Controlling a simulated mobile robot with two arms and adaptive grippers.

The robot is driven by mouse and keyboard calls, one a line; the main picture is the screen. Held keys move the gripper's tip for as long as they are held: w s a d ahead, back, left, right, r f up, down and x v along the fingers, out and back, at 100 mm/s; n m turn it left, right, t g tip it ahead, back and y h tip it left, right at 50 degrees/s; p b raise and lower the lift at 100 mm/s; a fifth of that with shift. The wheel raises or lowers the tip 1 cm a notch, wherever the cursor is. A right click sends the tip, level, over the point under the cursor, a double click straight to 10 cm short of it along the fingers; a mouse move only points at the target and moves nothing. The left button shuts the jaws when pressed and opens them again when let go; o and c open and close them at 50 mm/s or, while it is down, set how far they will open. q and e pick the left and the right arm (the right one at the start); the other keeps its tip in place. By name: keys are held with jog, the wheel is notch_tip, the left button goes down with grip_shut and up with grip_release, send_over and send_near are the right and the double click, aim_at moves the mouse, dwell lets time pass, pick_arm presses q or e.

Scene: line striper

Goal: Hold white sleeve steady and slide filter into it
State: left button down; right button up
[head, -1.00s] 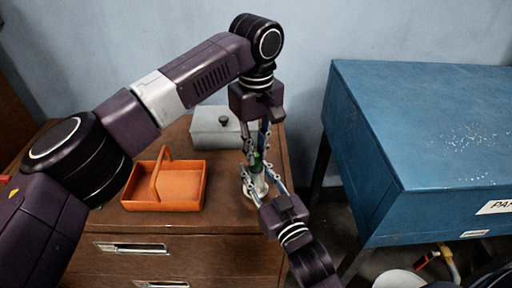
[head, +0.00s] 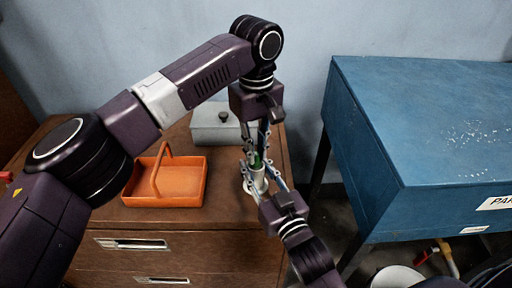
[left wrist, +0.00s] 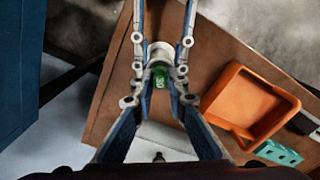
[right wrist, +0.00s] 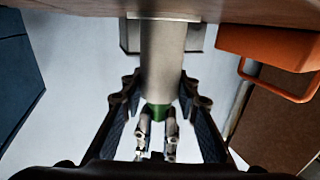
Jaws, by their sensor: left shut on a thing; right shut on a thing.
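The white sleeve (head: 257,182) stands upright on a white round base at the front right of the wooden cabinet top. My right gripper (head: 258,176) is shut around the sleeve from the front; its fingers flank the sleeve in the right wrist view (right wrist: 160,60). The green filter (left wrist: 160,78) is held from above by my left gripper (head: 256,152), which is shut on it. The filter's lower end is at the sleeve's mouth, in line with it, and a short green part (right wrist: 158,111) shows. How deep it sits inside is hidden.
An orange tray with a handle (head: 181,199) lies left of the sleeve on the cabinet top (head: 222,215). A grey lidded box (head: 205,137) stands behind. A teal block (left wrist: 278,153) lies beside the tray. A blue bench (head: 420,120) stands to the right, across a gap.

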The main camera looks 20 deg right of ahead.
pick_arm(q)
jog(key=shift+f, duration=0.35)
jog(key=c, duration=1.8)
grip_release()
jog(key=shift+o, duration=0.2)
jog(key=shift+o, duration=1.3)
jog(key=shift+r, duration=0.15)
jog(key=shift+r, duration=3.4)
